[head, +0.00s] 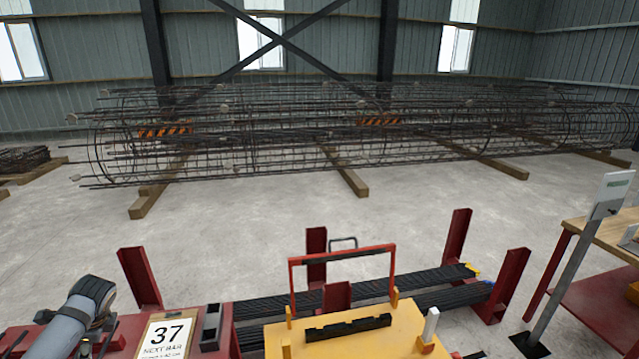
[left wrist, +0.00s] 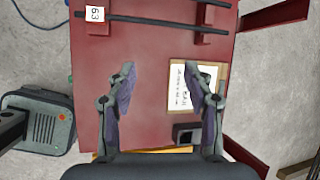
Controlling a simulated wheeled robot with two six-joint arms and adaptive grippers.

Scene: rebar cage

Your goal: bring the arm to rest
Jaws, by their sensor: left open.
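My left arm comes in at the lower left of the head view, and its gripper (head: 92,347) points down there, partly cut off by the frame edge. In the left wrist view the left gripper (left wrist: 160,78) is open, with its two fingers well apart and nothing between them. It hangs above a red table top (left wrist: 145,55). A sign on a board (left wrist: 190,85) lies beyond and beside the right finger. My right gripper shows in neither view.
A dark bar with a tag "63" (left wrist: 95,14) lies across the red table. A sign "37" (head: 166,336), a yellow cart (head: 360,342) and black bar bundles (head: 430,280) between red posts stand close. A rebar cage (head: 300,135) lies behind on timbers, beyond open floor.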

